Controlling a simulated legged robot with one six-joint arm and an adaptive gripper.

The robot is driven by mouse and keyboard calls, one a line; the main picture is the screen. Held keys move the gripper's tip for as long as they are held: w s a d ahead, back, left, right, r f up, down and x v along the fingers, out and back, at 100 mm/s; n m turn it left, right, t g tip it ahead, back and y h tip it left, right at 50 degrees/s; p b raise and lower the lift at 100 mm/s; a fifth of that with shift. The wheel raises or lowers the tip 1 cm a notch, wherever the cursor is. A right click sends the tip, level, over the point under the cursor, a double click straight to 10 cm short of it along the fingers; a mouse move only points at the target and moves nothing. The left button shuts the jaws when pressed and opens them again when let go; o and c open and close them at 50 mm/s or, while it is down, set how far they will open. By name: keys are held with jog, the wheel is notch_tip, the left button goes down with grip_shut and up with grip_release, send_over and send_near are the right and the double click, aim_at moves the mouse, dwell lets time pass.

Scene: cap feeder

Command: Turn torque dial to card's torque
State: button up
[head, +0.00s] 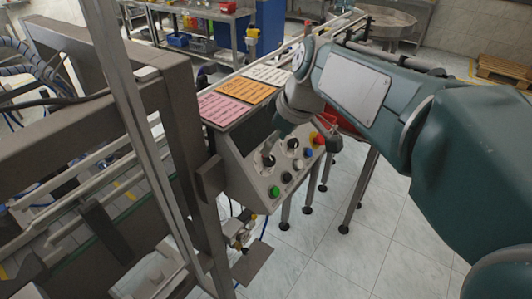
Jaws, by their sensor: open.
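The sloped control panel (241,168) stands at the picture's centre. It bears black dials, one at the left (268,160) and one at the upper middle (292,143); I cannot tell which is the torque dial, and their settings are too small to read. A pink card (221,109), an orange card (247,90) and a white card (269,75) lie on top of the panel, with print too small to read. My gripper (284,127) is open above the panel's upper edge, close to the upper middle dial. Its fingertips are hard to make out, and I cannot tell whether it touches anything.
The panel also has a green button (274,191), a blue button (307,153) and a red stop button (319,138). A metal machine frame (180,105) stands close on the left. Thin table legs stand to the right, with open tiled floor (400,240) beyond.

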aim_at(272, 159)
jog(key=f, duration=0.1)
jog(key=w+f, duration=0.1)
jog(key=f, duration=0.3)
jog(key=shift+w+d+f, duration=0.15)
jog(key=shift+d, duration=0.25)
jog(key=shift+w+a+f, duration=0.1)
jog(key=shift+a+f, duration=0.05)
jog(key=shift+f, duration=0.15)
jog(key=shift+a+f, duration=0.2)
jog(key=shift+a, duration=0.7)
jog(key=shift+d, duration=0.45)
grip_shut()
